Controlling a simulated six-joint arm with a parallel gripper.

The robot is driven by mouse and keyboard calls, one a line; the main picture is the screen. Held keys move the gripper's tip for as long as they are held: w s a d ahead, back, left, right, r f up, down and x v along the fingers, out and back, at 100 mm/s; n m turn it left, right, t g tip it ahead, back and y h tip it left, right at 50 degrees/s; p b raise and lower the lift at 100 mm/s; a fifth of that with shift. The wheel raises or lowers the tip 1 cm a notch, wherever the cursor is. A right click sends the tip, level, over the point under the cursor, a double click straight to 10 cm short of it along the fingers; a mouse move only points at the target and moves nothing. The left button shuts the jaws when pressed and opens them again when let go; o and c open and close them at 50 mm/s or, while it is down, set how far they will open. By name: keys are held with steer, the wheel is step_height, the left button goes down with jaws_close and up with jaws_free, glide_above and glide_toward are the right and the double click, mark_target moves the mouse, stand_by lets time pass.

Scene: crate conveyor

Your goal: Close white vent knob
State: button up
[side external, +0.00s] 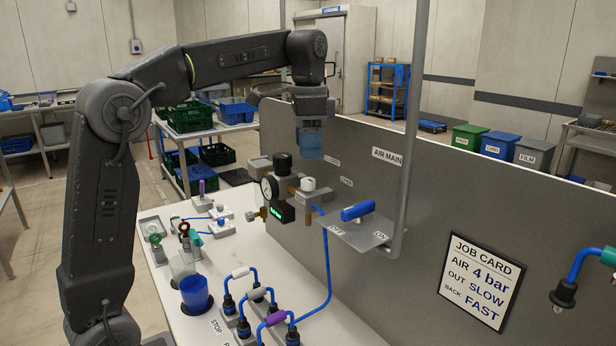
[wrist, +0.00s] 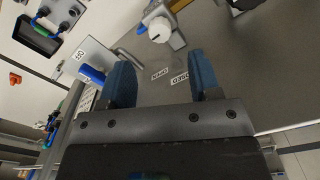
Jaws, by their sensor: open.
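The white vent knob (side external: 308,184) sits on the brass fitting to the right of the round pressure gauge (side external: 268,187), in front of the grey panel. In the wrist view the white knob (wrist: 160,30) shows beyond my fingertips, near the top centre. My gripper (side external: 310,145) is above the knob in the side view, apart from it, with blue fingers pointing down. In the wrist view my gripper (wrist: 162,78) has its two blue fingers spread apart with nothing between them. Two small labels on the panel are beside the knob; whether the knob is open or closed cannot be told.
A blue lever handle (side external: 357,211) lies on a grey bracket right of the knob, under the AIR MAIN label. A black regulator knob (side external: 282,163) stands left of the white knob. Blue hoses and a blue cup (side external: 195,294) occupy the bench.

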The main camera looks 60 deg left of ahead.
mark_target(308, 180)
step_height(308, 180, down, 7)
steer(key=shift+f, duration=0.1)
steer(key=shift+c, duration=0.3)
steer(key=c, duration=0.9)
steer(key=shift+o, duration=0.2)
